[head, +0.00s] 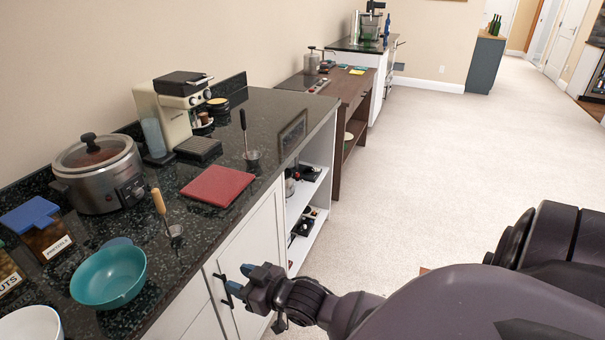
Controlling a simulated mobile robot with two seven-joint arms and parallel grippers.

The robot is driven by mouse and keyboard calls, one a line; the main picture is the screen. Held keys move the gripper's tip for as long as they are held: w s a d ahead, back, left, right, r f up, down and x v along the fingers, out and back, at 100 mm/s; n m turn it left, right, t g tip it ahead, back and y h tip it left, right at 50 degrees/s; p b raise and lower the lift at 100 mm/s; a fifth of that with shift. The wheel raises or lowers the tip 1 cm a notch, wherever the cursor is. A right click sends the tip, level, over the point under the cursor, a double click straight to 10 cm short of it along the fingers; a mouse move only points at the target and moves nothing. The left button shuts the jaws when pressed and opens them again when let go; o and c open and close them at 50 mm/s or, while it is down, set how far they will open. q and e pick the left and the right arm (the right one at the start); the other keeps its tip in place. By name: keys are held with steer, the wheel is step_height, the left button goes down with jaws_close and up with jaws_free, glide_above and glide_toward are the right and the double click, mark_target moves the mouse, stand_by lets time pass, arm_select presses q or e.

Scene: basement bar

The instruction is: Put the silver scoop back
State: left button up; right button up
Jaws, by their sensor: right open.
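One has a wooden handle (158,201) and a small metal cup (175,231); the other has a black handle (243,119) and a small metal cup (253,157). I cannot tell which is the silver scoop. My right gripper (241,279) is open and looks empty, below the counter edge by the white cabinet door (253,241). Its blue fingertips are close to the dark door handle (221,291); I cannot tell whether they touch it. My left gripper is not in view.
The counter holds a teal bowl (107,280), a slow cooker (98,180), a red mat (217,186), a coffee machine (172,110) and a labelled box (40,232). Open shelves (311,190) with small items adjoin the door. Carpet (430,170) to the right is clear.

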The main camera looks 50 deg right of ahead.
steer(key=s+d+f+m+g+h, duration=0.1)
steer(key=s+f+h, duration=0.1)
steer(key=s+f, duration=0.3)
steer(key=s+d+f+g+h, duration=0.1)
steer(key=s+f, duration=0.5)
steer(key=s, duration=0.6)
steer(key=shift+f+m+g+h, duration=0.3)
steer(key=shift+m+g+h, duration=0.15)
steer(key=shift+g, duration=0.35)
steer(key=shift+w, duration=0.1)
